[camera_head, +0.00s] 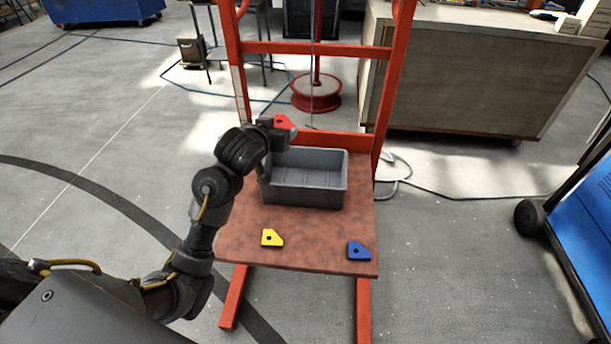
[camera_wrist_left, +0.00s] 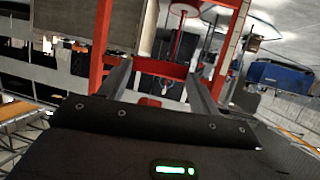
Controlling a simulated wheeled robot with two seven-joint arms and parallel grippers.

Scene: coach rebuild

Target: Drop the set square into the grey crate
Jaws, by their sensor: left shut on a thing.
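A red set square (camera_head: 284,122) is held in my left gripper (camera_head: 279,128), above the back left corner of the grey crate. In the left wrist view a small part of the red set square (camera_wrist_left: 150,102) shows between the fingers (camera_wrist_left: 160,95), and the rest is hidden. The grey crate (camera_head: 302,195) stands upright on the brown board toward its back. The part of its inside that shows looks empty. My left arm hides a little of its left side. My right gripper is in neither view.
A yellow angled piece (camera_head: 271,238) and a blue one (camera_head: 359,251) lie on the brown board (camera_head: 315,242) in front of the crate. Orange-red frame posts (camera_head: 386,90) rise behind the board. A large cabinet (camera_head: 470,80) stands at the back right.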

